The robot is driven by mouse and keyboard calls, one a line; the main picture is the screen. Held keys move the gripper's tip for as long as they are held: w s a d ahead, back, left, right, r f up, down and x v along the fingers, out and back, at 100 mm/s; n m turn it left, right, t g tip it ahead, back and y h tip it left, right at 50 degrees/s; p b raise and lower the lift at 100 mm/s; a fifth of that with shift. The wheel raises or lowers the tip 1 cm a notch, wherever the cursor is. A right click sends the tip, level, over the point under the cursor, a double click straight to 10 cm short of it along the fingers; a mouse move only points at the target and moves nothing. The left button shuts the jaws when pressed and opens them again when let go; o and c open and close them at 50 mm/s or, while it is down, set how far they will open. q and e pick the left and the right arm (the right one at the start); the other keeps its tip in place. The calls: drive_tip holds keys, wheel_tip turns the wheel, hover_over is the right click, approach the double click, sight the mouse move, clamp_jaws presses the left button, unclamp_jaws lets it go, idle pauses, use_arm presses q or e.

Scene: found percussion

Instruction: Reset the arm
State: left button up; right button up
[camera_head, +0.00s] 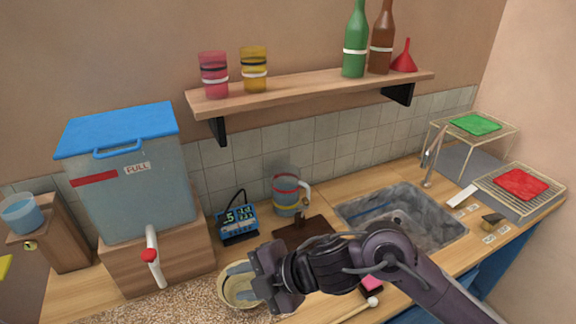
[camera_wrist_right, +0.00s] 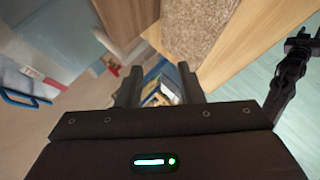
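My right gripper (camera_head: 258,276) is over the front of the counter, its arm coming in from the lower right of the head view. In the right wrist view its two fingers (camera_wrist_right: 159,88) stand apart with nothing between them; only distant, blurred items show through the gap. A beige bowl (camera_head: 228,290) is just behind and left of the gripper in the head view, partly hidden by it. I cannot tell whether they touch. My left gripper is outside the head view. A dark arm part at the right edge of the wrist view seems mine, its fingers unclear.
A blue-lidded tank (camera_head: 150,190) with a red-handled tap stands at left. A jug (camera_head: 288,193), a blue digital device (camera_head: 237,222) and a sink (camera_head: 440,228) lie behind the arm. A shelf (camera_head: 300,90) holds cups and bottles. Racks stand at right.

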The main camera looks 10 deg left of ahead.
drive_tip(key=w+d+f+m+t+h, duration=0.1)
drive_tip(key=w+d+m+t+h, duration=0.2)
drive_tip(key=d+m, duration=0.55)
drive_tip(key=w+d+f+m+t+h, duration=0.1)
drive_tip(key=d+f+m+t+h, duration=0.1)
drive_tip(key=d+m+t, duration=0.6)
drive_tip(key=s+d+f+m+g+h, duration=0.3)
drive_tip(key=s+d+f+m+g, duration=0.15)
drive_tip(key=s+d, duration=0.3)
drive_tip(key=s+d+f+m+g+h, duration=0.2)
drive_tip(key=s+d+f+m+g, duration=0.3)
drive_tip(key=d, duration=0.4)
drive_tip(key=s+f+b, duration=0.2)
drive_tip(key=s+f, duration=0.1)
drive_tip(key=f, duration=3)
drive_tip(key=s+d+f+g+b, duration=0.1)
drive_tip(key=s+f, duration=0.8)
drive_tip(key=s+d+f+g+b, duration=0.1)
drive_tip(key=s+d+f, duration=0.1)
drive_tip(key=s+f, duration=0.7)
drive_tip(key=shift+s+d+f+m+h, duration=0.3)
drive_tip(key=shift+s+f, duration=0.1)
drive_tip(key=shift+s, duration=0.35)
